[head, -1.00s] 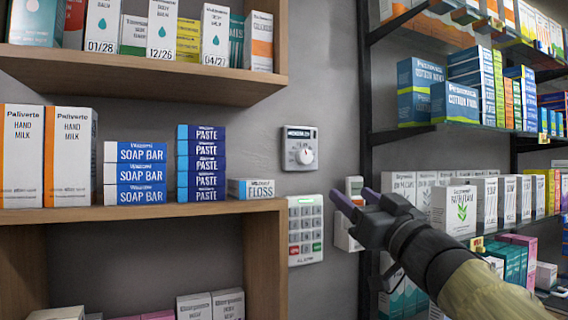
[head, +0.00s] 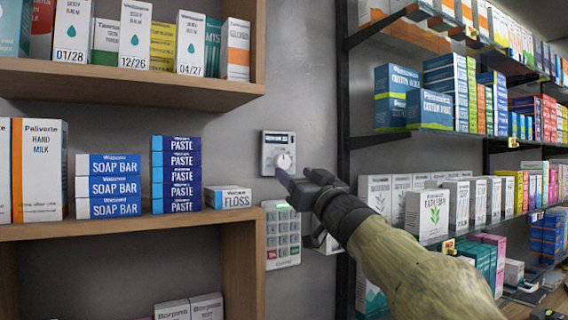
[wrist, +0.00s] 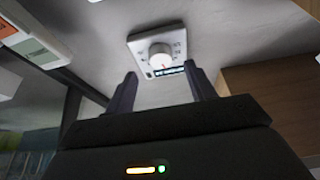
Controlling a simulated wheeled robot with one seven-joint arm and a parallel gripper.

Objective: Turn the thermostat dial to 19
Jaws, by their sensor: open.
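The thermostat (head: 278,153) is a light square unit on the grey wall, with a dark display strip at its top and a round white dial (head: 285,162) below. In the wrist view the thermostat (wrist: 143,43) shows ahead of my gripper, with the dial (wrist: 160,57) and a red pointer mark on it. My gripper (head: 296,176) is just below and right of the dial in the head view. In the wrist view its two fingers (wrist: 159,84) are apart, empty, with the dial beyond the gap between them. The display's number is too small to read.
A keypad (head: 283,236) hangs on the wall below the thermostat. Wooden shelves at left hold a floss box (head: 228,197), paste boxes (head: 176,176) and soap bars. Dark-framed shelves with many boxes stand at right, close to my arm.

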